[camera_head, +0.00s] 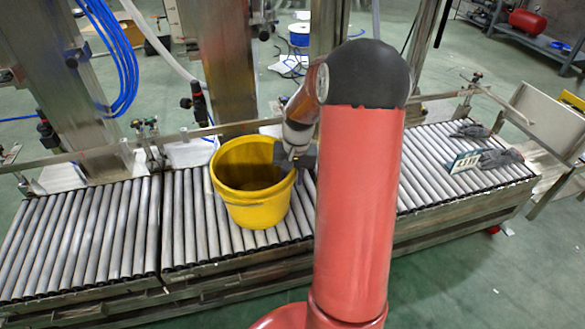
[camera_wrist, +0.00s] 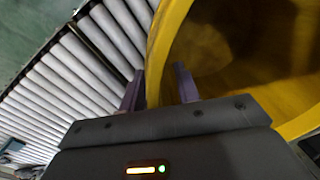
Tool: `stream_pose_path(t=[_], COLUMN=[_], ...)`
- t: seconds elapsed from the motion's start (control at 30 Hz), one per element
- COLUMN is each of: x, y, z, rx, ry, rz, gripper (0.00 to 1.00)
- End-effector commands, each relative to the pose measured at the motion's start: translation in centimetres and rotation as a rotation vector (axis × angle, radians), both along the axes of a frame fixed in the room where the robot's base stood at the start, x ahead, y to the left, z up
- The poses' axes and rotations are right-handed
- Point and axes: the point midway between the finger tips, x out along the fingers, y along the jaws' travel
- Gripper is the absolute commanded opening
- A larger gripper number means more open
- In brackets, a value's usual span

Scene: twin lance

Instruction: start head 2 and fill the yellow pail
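The yellow pail (camera_head: 252,185) stands upright on the roller conveyor (camera_head: 110,235), left of my arm. No fill shows inside it, though its floor is shadowed. My gripper (camera_head: 296,165) is at the pail's right rim, partly hidden by my arm. In the wrist view my gripper (camera_wrist: 158,88) is open astride the pail's rim (camera_wrist: 165,40). One finger is outside the wall and the other inside, with a gap beside the inner finger. Steel columns with hoses stand behind the conveyor, but I cannot tell which is head 2.
A grey rail (camera_head: 95,152) with small valves runs behind the rollers. Dark gloves (camera_head: 498,158) and a small printed card (camera_head: 465,161) lie on the right rollers. Blue hoses (camera_head: 118,55) hang at the left column. The left rollers are clear.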

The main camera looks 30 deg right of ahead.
Motion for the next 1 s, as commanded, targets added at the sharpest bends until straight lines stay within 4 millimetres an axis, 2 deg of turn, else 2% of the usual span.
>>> stream_pose_path(t=[0.3,0.5,0.57,0.83,1.0], x=[0.0,0.0,0.0,0.2,1.2], y=[0.0,0.0,0.0,0.0,-0.3], z=[-0.3,-0.3,-0.3,-0.2,-0.2], rx=[0.0,0.0,0.0,-0.001,0.0], ry=[0.0,0.0,0.0,-0.001,-0.002], rz=[0.001,0.001,0.001,0.001,0.002], gripper=[0.32,0.06,0.0,0.0,0.0])
